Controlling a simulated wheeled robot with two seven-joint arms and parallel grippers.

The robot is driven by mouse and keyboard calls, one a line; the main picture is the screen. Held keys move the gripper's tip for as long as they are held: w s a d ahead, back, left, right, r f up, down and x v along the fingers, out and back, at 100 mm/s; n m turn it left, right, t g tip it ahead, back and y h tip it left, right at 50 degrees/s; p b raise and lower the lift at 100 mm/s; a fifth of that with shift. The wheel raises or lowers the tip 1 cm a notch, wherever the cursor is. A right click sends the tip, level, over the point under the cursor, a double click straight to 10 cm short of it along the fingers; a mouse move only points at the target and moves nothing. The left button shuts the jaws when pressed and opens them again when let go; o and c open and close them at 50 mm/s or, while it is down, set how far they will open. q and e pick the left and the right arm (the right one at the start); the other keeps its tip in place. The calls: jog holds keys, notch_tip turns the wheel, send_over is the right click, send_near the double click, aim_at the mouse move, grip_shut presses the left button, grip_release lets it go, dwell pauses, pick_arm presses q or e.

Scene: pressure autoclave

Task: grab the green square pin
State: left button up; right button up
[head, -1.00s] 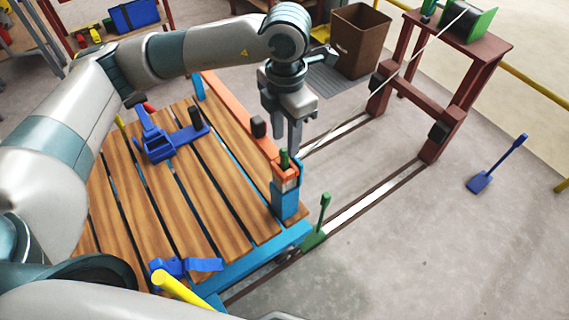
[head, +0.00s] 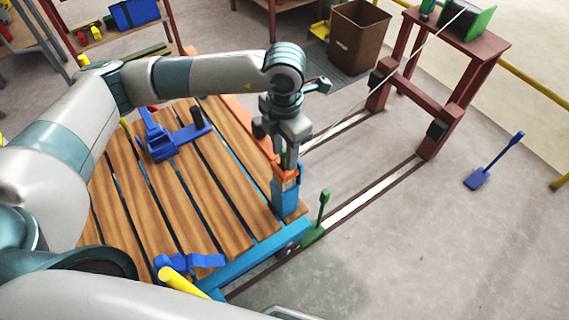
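The green pin (head: 283,161) stands in the orange-topped blue post (head: 286,197) at the near right corner of the wooden platform. Only a small part of it shows, because my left gripper covers most of it. My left gripper (head: 289,164) points down, with its fingertips at the pin and just at the orange top of the post. Its fingers look close together from this angle, and whether they touch the pin I cannot tell. My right gripper is not in view.
Blue clamp-like parts (head: 163,145) lie on the slatted platform (head: 185,190). A green lever (head: 319,218) stands beside the post at the rails. A brown bin (head: 358,38) and a dark red frame (head: 452,112) stand behind. The floor to the right is mostly clear.

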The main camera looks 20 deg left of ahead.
pick_arm(q)
jog(key=shift+c, duration=0.6)
grip_shut()
jog(key=shift+w+r+b, duration=0.1)
jog(key=shift+r+b, duration=0.2)
jog(key=shift+r, duration=0.25)
notch_tip(320, 180, up, 8)
jog(key=b, duration=0.3)
jog(key=shift+r, duration=0.5)
